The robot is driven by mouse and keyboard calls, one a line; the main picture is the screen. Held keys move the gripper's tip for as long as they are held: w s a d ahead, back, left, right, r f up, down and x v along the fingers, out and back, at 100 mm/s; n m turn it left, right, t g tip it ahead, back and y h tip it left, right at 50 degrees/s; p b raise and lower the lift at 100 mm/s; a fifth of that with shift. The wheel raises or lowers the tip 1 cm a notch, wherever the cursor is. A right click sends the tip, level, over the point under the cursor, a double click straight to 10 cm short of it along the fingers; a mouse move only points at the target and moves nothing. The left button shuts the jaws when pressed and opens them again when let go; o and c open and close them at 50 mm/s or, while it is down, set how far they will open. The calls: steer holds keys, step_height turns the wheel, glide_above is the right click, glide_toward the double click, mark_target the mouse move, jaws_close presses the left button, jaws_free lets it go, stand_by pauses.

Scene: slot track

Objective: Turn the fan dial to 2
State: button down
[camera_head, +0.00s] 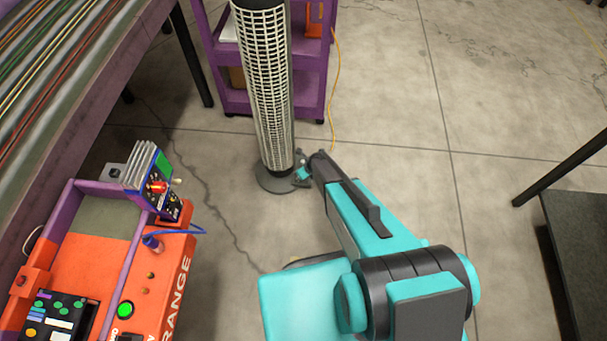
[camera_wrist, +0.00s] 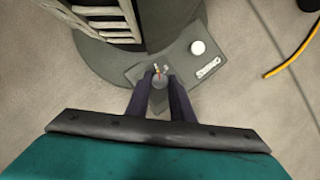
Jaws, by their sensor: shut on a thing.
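The fan is a tall tower (camera_head: 265,85) with a pale grille and dark housing, upright on a round dark base (camera_head: 272,182). In the wrist view, a dark control panel (camera_wrist: 135,72) projects from its base (camera_wrist: 92,58). My gripper (camera_wrist: 160,78) is shut on the dial, one dark finger on either side. The dial's setting is too small to read. In the head view my gripper (camera_head: 304,172) reaches the base's right side; the dial is hidden there.
A round white knob (camera_wrist: 198,47) and a white label (camera_wrist: 207,68) are on the panel right of the dial. A yellow cable (camera_wrist: 292,55) lies on the floor. A purple shelf cart (camera_head: 310,85) stands behind the fan. An orange machine (camera_head: 165,260) stands at left.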

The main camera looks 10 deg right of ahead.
steer(key=shift+s+a, duration=0.1)
steer(key=shift+a, duration=0.05)
steer(key=c, duration=1.7)
jaws_free()
steer(key=shift+c, duration=0.2)
steer(key=shift+o, duration=0.8)
steer(key=v, duration=1.3)
steer(key=shift+r+p, duration=0.35)
steer(key=shift+p, duration=0.05)
steer(key=shift+s, duration=0.1)
